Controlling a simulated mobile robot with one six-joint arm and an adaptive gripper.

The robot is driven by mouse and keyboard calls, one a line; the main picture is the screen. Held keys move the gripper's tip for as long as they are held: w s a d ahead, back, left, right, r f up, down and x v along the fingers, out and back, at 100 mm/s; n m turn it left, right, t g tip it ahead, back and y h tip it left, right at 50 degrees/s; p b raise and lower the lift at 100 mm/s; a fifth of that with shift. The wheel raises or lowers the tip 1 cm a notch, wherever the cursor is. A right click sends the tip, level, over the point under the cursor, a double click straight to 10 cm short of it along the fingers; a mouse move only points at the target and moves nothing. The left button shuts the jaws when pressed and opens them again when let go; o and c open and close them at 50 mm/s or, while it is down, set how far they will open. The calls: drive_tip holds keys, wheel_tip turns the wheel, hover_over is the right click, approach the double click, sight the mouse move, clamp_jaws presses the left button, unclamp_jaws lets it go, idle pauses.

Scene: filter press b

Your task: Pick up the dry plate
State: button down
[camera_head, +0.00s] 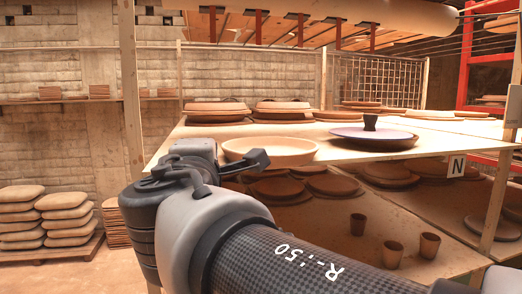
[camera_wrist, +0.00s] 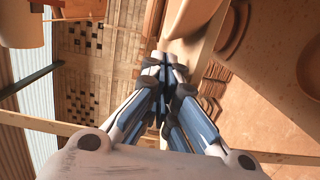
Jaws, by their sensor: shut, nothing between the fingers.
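A pale, wide, shallow plate (camera_head: 270,150) sits near the front edge of the upper shelf board in the head view; it looks like the dry plate. My gripper (camera_head: 257,161) is at its near left side, with the fingers in front of its rim; I cannot tell if they touch. In the wrist view my gripper (camera_wrist: 163,62) has its fingertips together with nothing between them. A pale curved piece beside the tips there may be the plate's rim. My wrist and forearm cover part of the shelf below.
A dark plate with a knob (camera_head: 372,141) sits right of the pale plate. Stacked clay discs (camera_head: 283,108) stand behind. The lower shelf holds more discs and small cups (camera_head: 392,254).

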drive_tip(key=shift+w+a+p, duration=0.2)
drive_tip(key=shift+w+p, duration=0.15)
drive_tip(key=shift+w, duration=1.3)
drive_tip(key=shift+s+d+f+b, duration=0.1)
drive_tip(key=shift+s+d+b, duration=0.25)
drive_tip(key=shift+d+b, duration=0.25)
drive_tip(key=shift+s+d+b, duration=0.35)
drive_tip(key=shift+d+b, duration=0.15)
drive_tip(key=shift+d, duration=0.1)
drive_tip(key=shift+s+d, duration=0.15)
drive_tip(key=shift+d, duration=0.1)
drive_tip(key=shift+a, duration=0.2)
